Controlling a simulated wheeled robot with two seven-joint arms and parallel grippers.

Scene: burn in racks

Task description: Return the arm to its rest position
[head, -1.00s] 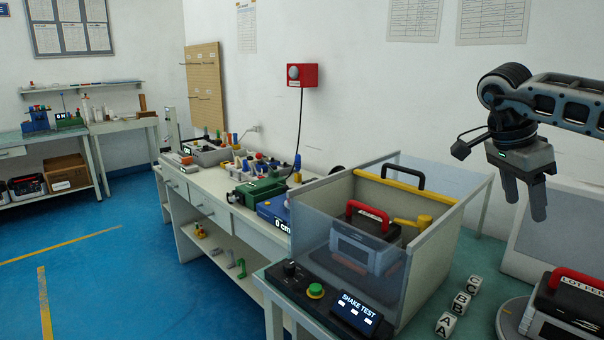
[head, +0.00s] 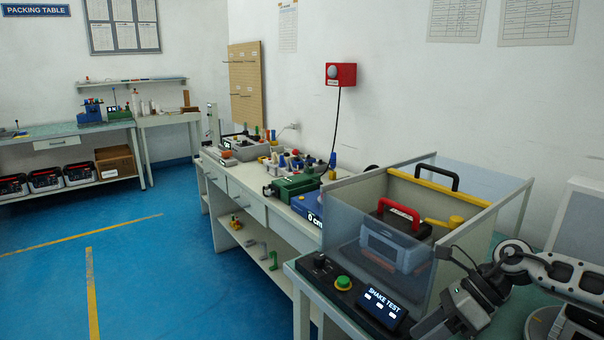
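My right arm comes in from the right edge, low over the right bench. Its gripper (head: 432,324) is in front of the shake-test box, near the right end of the black control panel. The fingers point down and left and are partly cut off by the bottom edge, so their gap is not clear. No held object shows. My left gripper is not in view.
The clear-walled shake-test box (head: 395,172) holds a grey case with a red handle (head: 399,211). The control panel (head: 352,289) has a green button (head: 343,282). A cluttered bench (head: 245,187) stands beyond. The blue floor (head: 170,265) at left is clear.

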